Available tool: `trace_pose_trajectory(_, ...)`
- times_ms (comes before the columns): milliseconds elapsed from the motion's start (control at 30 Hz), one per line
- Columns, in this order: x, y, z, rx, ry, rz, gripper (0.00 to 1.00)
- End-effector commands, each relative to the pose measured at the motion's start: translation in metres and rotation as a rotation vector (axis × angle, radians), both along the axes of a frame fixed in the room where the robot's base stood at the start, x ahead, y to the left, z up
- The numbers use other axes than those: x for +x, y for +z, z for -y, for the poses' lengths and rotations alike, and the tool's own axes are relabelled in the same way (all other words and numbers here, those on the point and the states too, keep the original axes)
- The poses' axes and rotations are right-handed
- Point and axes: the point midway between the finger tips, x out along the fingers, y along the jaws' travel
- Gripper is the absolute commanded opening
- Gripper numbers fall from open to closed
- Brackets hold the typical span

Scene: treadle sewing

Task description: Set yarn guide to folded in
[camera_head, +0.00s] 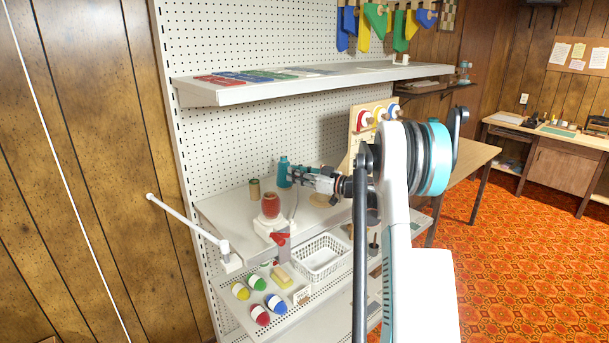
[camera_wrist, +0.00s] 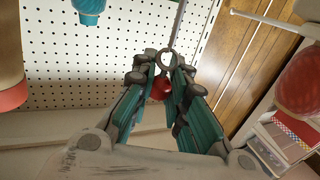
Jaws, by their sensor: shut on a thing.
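A thin pale rod with a ring (camera_wrist: 168,60) at its end, seemingly the yarn guide, lies between my fingertips in the wrist view. A small red knob (camera_wrist: 162,88) sits just below the ring. My gripper (camera_wrist: 163,85) is shut on this end. In the camera_head view my gripper (camera_head: 287,174) is above the shelf, right of the winder with its red yarn ball (camera_head: 270,205); the ball also shows at the right in the wrist view (camera_wrist: 301,80). The guide's tip is too small to make out from the head, and its pivot is not clear.
A teal bottle (camera_head: 283,172) and a small spool (camera_head: 254,189) stand near my gripper. A white rod arm (camera_head: 185,217) sticks out left from the shelf edge. A white basket (camera_head: 320,258) and several yarn balls lie below. An upper shelf (camera_head: 290,84) hangs above.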

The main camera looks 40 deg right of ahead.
Motion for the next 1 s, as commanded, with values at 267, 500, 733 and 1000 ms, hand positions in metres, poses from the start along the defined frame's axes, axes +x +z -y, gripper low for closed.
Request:
trace_pose_trajectory(267,0.018,-0.002,-0.024,-0.002,0.254,-0.001,0.00)
trace_pose_trajectory(500,0.027,-0.002,-0.042,-0.002,0.425,-0.002,0.00)
trace_pose_trajectory(733,0.029,-0.002,-0.052,-0.002,0.524,-0.001,0.00)
trace_pose_trajectory(1000,0.030,-0.002,-0.057,-0.003,0.567,-0.002,0.00)
